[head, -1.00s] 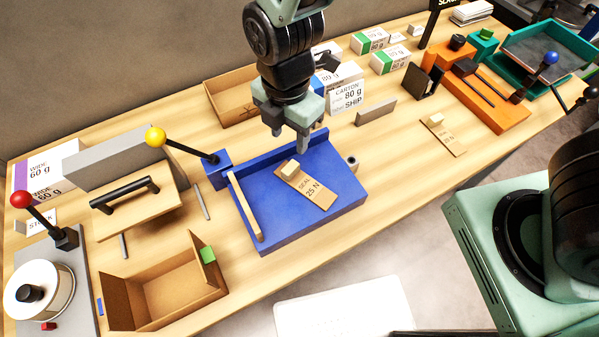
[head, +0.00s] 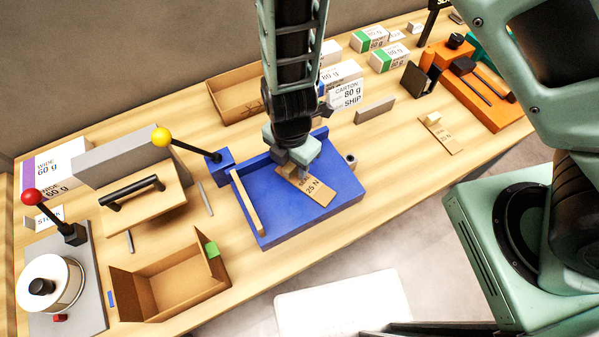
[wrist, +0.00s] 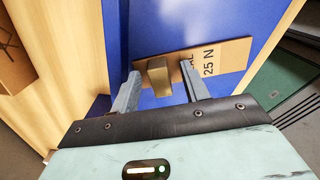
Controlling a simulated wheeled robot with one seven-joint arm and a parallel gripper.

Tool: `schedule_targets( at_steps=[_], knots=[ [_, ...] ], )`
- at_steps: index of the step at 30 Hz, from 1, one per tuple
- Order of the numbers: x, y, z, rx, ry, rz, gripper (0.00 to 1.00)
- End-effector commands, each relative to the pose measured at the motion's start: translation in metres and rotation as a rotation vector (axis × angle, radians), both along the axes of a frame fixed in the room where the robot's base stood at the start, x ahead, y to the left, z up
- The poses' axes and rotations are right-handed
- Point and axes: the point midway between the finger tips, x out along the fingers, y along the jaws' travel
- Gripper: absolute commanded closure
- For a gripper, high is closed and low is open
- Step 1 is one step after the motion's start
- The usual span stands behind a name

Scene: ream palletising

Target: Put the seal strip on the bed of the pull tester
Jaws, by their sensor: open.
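A tan seal strip (head: 318,190) marked 25 N lies flat on the blue board (head: 285,225) in the head view. In the wrist view the strip (wrist: 228,58) shows its print and a raised block (wrist: 158,84) at its left end. My gripper (head: 297,172) is over that block and hides it in the head view. In the wrist view my open gripper (wrist: 160,77) has one finger on each side of the block, with visible gaps. A second tan strip (head: 447,138) lies on the table by an orange device (head: 490,112). I cannot tell which device is the pull tester.
A yellow-knobbed lever (head: 161,137) stands at the blue board's left. An open carton (head: 175,283) sits front left, and another (head: 233,95) stands behind. A grey block (head: 375,110) is right of the board. The bench right of the board is partly clear.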

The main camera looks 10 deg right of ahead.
Motion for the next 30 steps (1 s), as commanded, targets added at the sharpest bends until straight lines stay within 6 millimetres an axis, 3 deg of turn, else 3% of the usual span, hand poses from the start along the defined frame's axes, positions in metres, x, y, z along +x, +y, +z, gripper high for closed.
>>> schedule_targets(
  at_steps=[5, 10, 22, 30],
  knots=[
    [0.000, 0.000, 0.000, 0.001, -0.001, 0.000, 0.55],
    [0.000, 0.000, 0.000, 0.000, 0.000, 0.000, 1.00],
    [0.000, 0.000, 0.004, 0.001, 0.000, 0.000, 1.00],
    [0.001, 0.001, 0.031, 0.003, -0.004, 0.002, 1.00]
  ],
)
